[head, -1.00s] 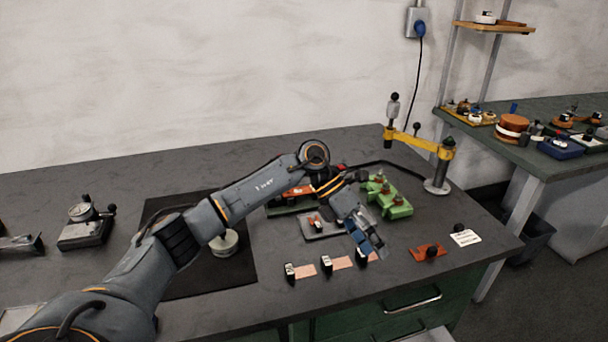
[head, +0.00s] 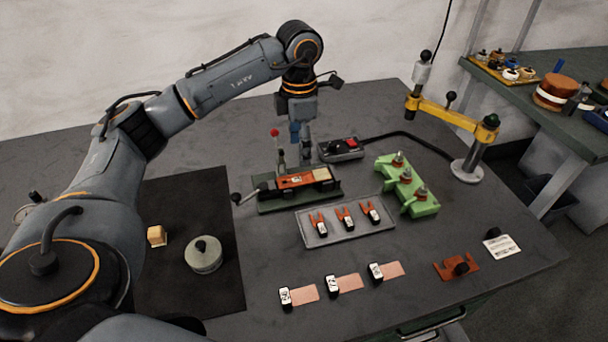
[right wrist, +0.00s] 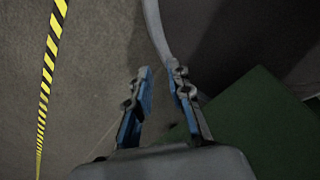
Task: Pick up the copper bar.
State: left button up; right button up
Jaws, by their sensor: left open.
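An orange-copper bar (head: 301,181) lies along the top of a green-based fixture (head: 272,204) at the middle of the table; I take it for the copper bar. A pale block sits at its right end. My left gripper (head: 301,152) points down just behind and above the fixture, open, its blue-padded fingers partly overlapping the fixture's upright parts in the head view. I cannot tell how far its tips are from the bar. My right gripper (right wrist: 162,78) shows only in the right wrist view, open and empty over the floor.
A grey tray (head: 306,236) holds several small forked pieces in front of the fixture. A green stand (head: 417,196), a yellow-armed post (head: 452,112) and a black-red switch box (head: 341,149) stand nearby. Copper foil strips (head: 305,293) lie near the front edge.

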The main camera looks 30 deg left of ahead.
aim_at(304, 178)
pick_arm(q)
notch_tip(304, 178, down, 2)
jog(key=shift+f, duration=0.2)
jog(key=shift+w+f, duration=0.15)
jog(key=shift+f, duration=0.4)
jog(key=f, duration=0.1)
jog(key=f+p, duration=0.1)
jog(key=f, duration=0.1)
jog(key=shift+w+d+f, duration=0.2)
jog(key=shift+d+f, duration=0.1)
jog(key=shift+f+p, duration=0.3)
jog(key=shift+f, duration=0.15)
pick_arm(e)
jog(key=shift+w+a+r, duration=0.2)
jog(key=shift+w+r, duration=0.2)
jog(key=shift+r, duration=0.1)
jog(key=shift+w+a+r, duration=0.2)
jog(key=shift+w+r, duration=0.15)
jog(key=shift+r, duration=0.1)
pick_arm(q)
grip_shut()
pick_arm(e)
jog(key=shift+d, duration=0.15)
